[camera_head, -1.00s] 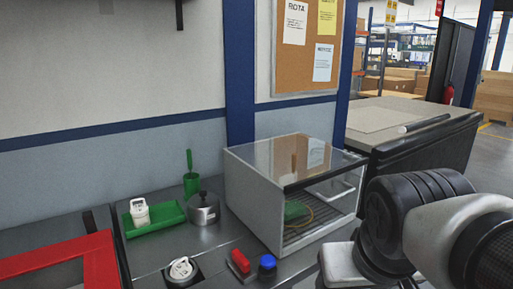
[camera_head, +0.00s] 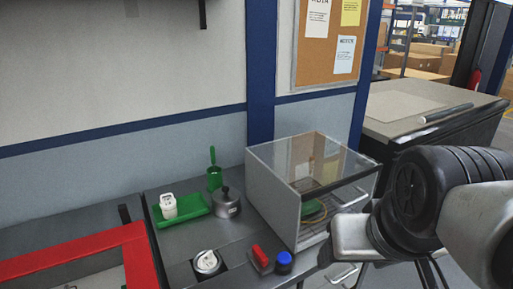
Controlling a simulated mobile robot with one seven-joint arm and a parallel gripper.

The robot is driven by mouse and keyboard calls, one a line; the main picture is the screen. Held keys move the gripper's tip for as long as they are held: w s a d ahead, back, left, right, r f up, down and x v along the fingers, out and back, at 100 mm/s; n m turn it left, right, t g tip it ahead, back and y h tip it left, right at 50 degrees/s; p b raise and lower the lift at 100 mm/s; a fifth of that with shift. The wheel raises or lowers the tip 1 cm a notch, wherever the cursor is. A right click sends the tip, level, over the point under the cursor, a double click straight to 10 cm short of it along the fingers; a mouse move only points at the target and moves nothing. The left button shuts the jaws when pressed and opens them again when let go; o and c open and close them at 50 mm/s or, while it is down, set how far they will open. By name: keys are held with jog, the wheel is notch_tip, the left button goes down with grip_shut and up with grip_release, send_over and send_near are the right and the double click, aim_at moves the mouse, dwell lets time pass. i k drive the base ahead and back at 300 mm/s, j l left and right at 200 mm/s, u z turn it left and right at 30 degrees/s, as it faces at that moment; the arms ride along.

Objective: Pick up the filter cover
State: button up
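I cannot tell for certain which object is the filter cover. A round white part (camera_head: 208,263) sits on a dark square on the grey bench at the bottom. A small white part (camera_head: 168,205) stands in a green tray (camera_head: 196,206). A grey metal pot-like part with a dark knob on top (camera_head: 227,203) stands just right of the tray. My arm shows at the right, but the gripper's fingers are not in view.
A clear-topped cabinet (camera_head: 272,190) stands right of the small parts. A red block (camera_head: 260,256) and a blue-capped item (camera_head: 284,262) are near the front. A red frame (camera_head: 143,262) lies left.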

aim_at(226, 200)
jog(key=i+l+u, duration=0.2)
jog(key=u, duration=0.2)
jog(key=i+l+u, duration=0.1)
jog(key=l+u, duration=0.15)
jog(key=u, duration=0.15)
jog(key=l+u, duration=0.2)
jog(key=i, duration=0.1)
jog(key=u, duration=0.05)
